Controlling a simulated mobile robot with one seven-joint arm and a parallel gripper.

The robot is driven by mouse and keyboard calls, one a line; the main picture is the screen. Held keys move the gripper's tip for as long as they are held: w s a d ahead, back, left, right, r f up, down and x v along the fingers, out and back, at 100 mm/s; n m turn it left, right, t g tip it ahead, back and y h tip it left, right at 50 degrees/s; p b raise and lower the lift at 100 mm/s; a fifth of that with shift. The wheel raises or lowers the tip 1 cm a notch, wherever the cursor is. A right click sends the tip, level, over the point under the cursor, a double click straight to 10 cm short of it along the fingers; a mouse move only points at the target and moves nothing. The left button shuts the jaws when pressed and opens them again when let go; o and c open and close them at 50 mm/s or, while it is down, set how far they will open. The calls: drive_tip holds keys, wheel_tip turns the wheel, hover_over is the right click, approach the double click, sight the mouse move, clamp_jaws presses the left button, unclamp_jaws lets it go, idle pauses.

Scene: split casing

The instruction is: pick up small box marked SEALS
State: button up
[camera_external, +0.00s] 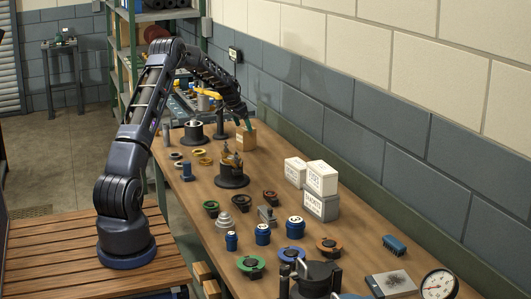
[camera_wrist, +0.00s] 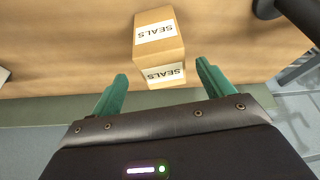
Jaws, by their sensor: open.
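The small tan cardboard box marked SEALS (camera_wrist: 158,50) stands on the wooden bench in the wrist view, with white labels on two faces. It also shows in the external view (camera_external: 246,138), near the wall towards the far end of the bench. My gripper (camera_wrist: 158,82) has two green fingers, spread apart and empty. In the wrist view the fingertips lie to either side of the box's near lower edge, with the box mostly beyond them. In the external view my gripper (camera_external: 245,124) is right at the top of the box, and I cannot tell whether it touches.
Several white and grey boxes (camera_external: 320,178) stand further along the wall. A black stand with a casing part (camera_external: 231,172) is in front of the SEALS box, and a black spool (camera_external: 194,133) is to its left. Rings, caps and blue weights lie nearer the camera.

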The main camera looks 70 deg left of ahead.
sight(244, 129)
drive_tip(key=shift+x, duration=3)
drive_tip(key=shift+a+r, duration=0.1)
drive_tip(key=shift+a, duration=0.05)
drive_tip(key=shift+c, duration=0.2)
